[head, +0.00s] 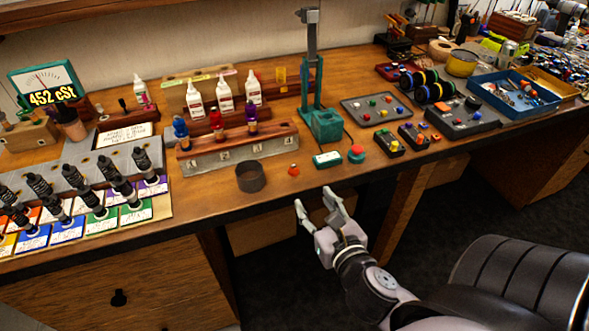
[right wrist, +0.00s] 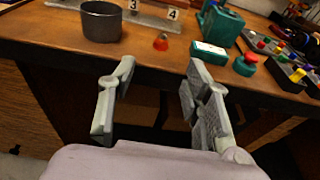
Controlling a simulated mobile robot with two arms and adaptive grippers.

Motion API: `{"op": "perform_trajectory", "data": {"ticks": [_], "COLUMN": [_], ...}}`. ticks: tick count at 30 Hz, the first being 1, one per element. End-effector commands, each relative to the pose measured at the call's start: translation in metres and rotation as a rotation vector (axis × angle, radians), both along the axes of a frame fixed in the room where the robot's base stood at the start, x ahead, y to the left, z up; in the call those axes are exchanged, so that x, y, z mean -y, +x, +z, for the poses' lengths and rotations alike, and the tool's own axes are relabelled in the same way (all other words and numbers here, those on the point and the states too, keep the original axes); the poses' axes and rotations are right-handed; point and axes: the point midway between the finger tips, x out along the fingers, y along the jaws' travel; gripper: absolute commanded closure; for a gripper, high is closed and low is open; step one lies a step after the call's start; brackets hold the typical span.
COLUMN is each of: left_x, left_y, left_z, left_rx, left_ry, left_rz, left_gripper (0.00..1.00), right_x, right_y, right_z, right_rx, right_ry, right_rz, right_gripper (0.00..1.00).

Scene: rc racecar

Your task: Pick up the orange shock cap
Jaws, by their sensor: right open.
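The orange shock cap (head: 293,170) is a small orange piece on the wooden table near its front edge. It also shows in the right wrist view (right wrist: 161,42), between and beyond the fingers. My right gripper (head: 318,206) is open and empty, in front of the table edge and short of the cap. In the right wrist view its two fingers (right wrist: 155,90) stand wide apart with nothing between them. My left gripper is not in view.
A dark round cup (head: 251,178) stands left of the cap. A teal-and-white box (head: 327,160) and a red-topped teal button (head: 356,154) lie to its right. Behind is a numbered stand (head: 240,150) holding coloured shocks. The table's front strip by the cap is clear.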

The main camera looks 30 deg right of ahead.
Motion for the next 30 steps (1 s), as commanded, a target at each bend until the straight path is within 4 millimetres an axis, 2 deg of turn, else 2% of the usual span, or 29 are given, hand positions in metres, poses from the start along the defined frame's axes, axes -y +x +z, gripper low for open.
{"op": "perform_trajectory", "data": {"ticks": [6,12,20,25,30], "left_x": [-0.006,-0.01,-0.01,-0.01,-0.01], "left_y": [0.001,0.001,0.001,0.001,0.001], "left_z": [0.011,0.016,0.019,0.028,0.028], "left_rx": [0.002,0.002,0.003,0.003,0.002], "left_ry": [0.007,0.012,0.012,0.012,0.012], "left_rz": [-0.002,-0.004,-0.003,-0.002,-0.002], "left_gripper": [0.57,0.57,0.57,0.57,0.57], "right_x": [0.012,0.021,0.026,0.037,0.041], "right_y": [0.048,0.083,0.1,0.124,0.142], "right_z": [-0.006,-0.015,-0.017,-0.013,-0.019], "right_rx": [0.003,0.001,0.001,0.003,0.0], "right_ry": [0.001,0.004,0.004,0.006,0.006], "right_rz": [-0.001,-0.002,-0.001,-0.002,0.0], "right_gripper": [0.55,0.55,0.55,0.55,0.55]}}
